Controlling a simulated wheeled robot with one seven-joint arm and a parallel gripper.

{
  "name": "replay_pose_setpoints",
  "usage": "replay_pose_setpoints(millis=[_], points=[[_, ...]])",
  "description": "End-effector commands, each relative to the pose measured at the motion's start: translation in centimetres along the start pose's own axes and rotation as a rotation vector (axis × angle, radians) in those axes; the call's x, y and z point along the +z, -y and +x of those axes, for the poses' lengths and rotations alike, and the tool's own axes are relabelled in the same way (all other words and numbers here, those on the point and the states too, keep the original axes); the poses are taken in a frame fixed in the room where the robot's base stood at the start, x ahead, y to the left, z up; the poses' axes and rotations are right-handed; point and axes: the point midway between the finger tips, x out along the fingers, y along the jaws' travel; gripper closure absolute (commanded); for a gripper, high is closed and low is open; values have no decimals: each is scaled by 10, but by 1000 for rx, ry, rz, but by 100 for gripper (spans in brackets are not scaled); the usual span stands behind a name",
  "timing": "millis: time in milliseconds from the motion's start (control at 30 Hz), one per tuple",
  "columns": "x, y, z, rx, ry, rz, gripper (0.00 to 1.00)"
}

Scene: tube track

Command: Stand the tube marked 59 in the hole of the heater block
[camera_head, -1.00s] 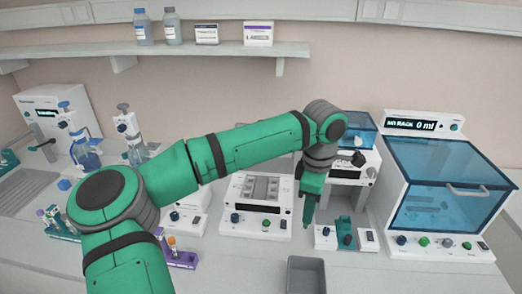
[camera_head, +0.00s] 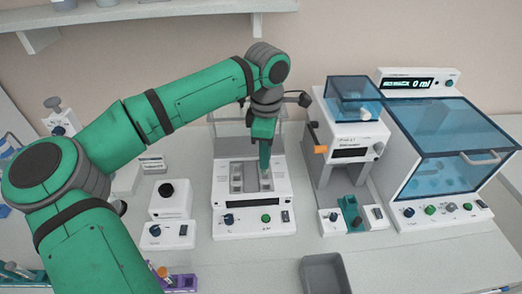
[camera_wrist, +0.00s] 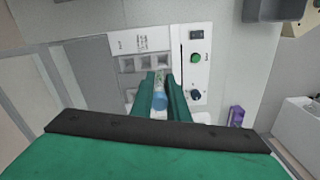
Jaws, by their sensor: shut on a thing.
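My gripper (camera_head: 265,168) points down over the right part of a white bench unit with grey square wells, which I take to be the heater block (camera_head: 228,222). In the wrist view my gripper (camera_wrist: 160,77) is shut on a slim tube with a blue part (camera_wrist: 159,100), held between the green fingers. Its number cannot be read, and the fingers hide its sides. The heater block (camera_wrist: 190,65) shows beyond the fingertips, with several square wells. I cannot tell whether the tube's lower end is above a well or inside one.
A small unit with a teal piece (camera_head: 350,208) and a white machine with a blue lid (camera_head: 355,98) stand to the right. A large blue-lidded cabinet (camera_head: 460,145) is farther right. A grey bin (camera_head: 323,272) stands in front. A purple rack (camera_head: 182,283) is at front left.

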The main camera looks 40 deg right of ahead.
Motion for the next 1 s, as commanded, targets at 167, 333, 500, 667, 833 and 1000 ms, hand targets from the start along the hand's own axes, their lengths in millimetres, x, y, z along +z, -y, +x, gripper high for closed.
replay_pose_setpoints(millis=[167, 333, 500, 667, 833, 1000], points=[[4, 0, 12, -1, 1, 7, 98], [1, 0, 26, -1, 0, 2, 98], [-2, 1, 37, -1, 0, -3, 98], [-3, 1, 41, 1, 0, -4, 98], [-2, 1, 41, 1, 0, -3, 98], [-1, 1, 41, 0, 0, -2, 98]])
